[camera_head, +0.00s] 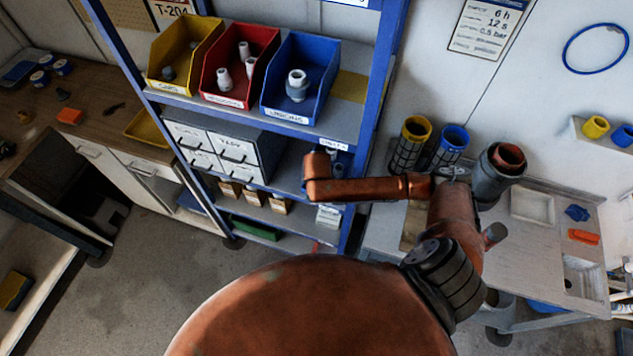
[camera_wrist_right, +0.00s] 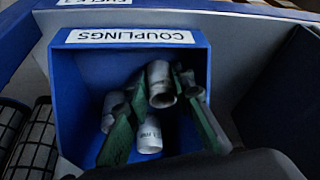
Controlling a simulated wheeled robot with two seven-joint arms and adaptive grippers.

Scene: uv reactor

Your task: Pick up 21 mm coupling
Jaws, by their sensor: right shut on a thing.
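A blue bin labelled COUPLINGS (camera_wrist_right: 67,100) fills the middle of the right wrist view. Several pale grey couplings lie in it. One coupling (camera_wrist_right: 161,85) is near the fingertips, and another pale coupling (camera_wrist_right: 149,137) with small dark marking sits just below it. My right gripper (camera_wrist_right: 155,97) reaches into the bin with a green-padded finger on each side of these couplings. It is shut on a coupling, but I cannot tell for certain which one. The marking is too small to read. My left gripper does not show, and the head view shows neither gripper clearly.
A blue-framed shelf (camera_head: 371,140) carries yellow (camera_head: 160,84), red (camera_head: 217,97) and blue (camera_head: 284,104) bins of fittings. Grey drawers (camera_head: 265,151) stand beneath. A workbench (camera_head: 535,255) with trays is at right, and a wooden counter (camera_head: 98,103) at left. Bin walls surround the right fingers closely.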

